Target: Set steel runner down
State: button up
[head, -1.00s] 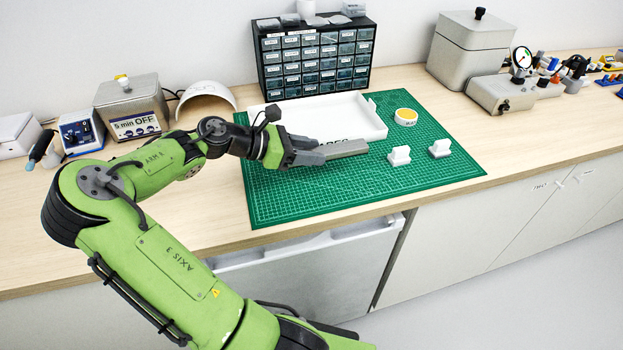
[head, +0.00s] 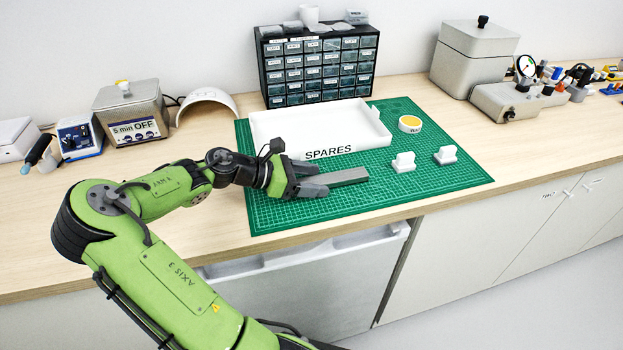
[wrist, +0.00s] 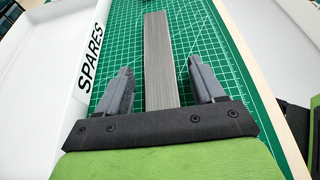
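The steel runner is a plain grey bar (head: 347,177) that appears to lie flat on the green cutting mat (head: 440,187), in front of the white SPARES tray. It also shows in the wrist view (wrist: 160,55), pointing away from my gripper. My gripper (head: 322,180) is at the bar's left end. In the wrist view, my gripper (wrist: 161,64) has its two grey fingers spread either side of the bar, with green mat showing in the gaps. The bar's near end is hidden behind the gripper body.
The SPARES tray (head: 376,137) stands just behind the bar. Two small white blocks (head: 403,162) (head: 446,155) and a white roll with a yellow top (head: 410,124) are to the right. A drawer cabinet (head: 318,67) stands behind. The mat's front right is clear.

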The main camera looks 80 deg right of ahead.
jog(key=shift+r, duration=0.15)
jog(key=p+v, duration=0.4)
jog(key=v, duration=0.7)
jog(key=shift+w+r+p, duration=0.15)
jog(key=shift+p, duration=0.15)
jog(key=shift+w+a, duration=0.2)
jog(key=shift+w, duration=0.1)
